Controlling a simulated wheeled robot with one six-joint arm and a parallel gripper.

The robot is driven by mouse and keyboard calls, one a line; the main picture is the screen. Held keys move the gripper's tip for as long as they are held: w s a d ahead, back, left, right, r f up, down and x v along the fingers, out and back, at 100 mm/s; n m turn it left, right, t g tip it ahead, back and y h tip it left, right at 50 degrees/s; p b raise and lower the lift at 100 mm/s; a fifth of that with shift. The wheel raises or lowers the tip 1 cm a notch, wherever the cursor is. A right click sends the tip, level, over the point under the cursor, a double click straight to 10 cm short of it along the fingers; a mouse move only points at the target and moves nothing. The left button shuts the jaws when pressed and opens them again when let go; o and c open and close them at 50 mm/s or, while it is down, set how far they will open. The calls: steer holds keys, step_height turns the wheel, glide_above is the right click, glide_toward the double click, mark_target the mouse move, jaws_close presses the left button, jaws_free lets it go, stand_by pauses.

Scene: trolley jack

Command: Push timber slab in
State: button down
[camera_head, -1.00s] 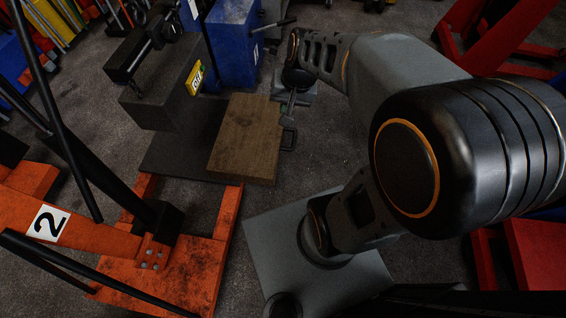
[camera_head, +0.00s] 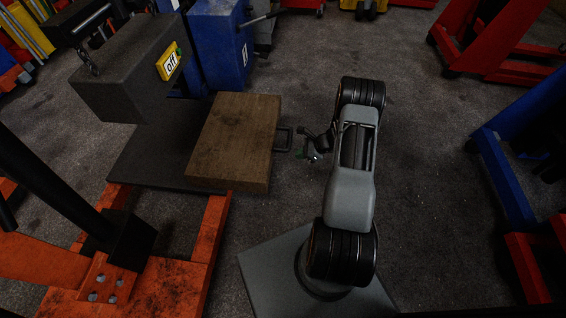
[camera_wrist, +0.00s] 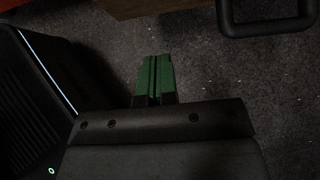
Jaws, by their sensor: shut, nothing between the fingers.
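The timber slab (camera_head: 235,138) is a thick brown wooden block, lying on a dark flat plate (camera_head: 150,160) and jutting out past its right side. A dark metal handle (camera_head: 284,139) sits on the slab's right face. My gripper (camera_head: 304,154) is just right of the handle, apart from it, with its fingers pointing left. In the wrist view my gripper (camera_wrist: 155,76) shows green fingertips pressed together with nothing between them. The handle (camera_wrist: 268,27) and the slab's edge (camera_wrist: 150,8) show at the top of that view.
A dark grey block with a yellow "off" label (camera_head: 135,78) hangs above the plate. A blue cabinet (camera_head: 217,45) stands behind the slab. An orange jack frame (camera_head: 150,275) is at lower left. Red (camera_head: 500,40) and blue (camera_head: 515,165) equipment stands right. Floor between is clear.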

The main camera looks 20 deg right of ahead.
steer(key=w+a+r+b+x, duration=0.1)
steer(key=b+x, duration=0.3)
steer(key=x, duration=0.8)
steer(key=shift+a+r, duration=0.25)
steer(key=shift+a, duration=0.25)
steer(key=shift+w+a, duration=0.1)
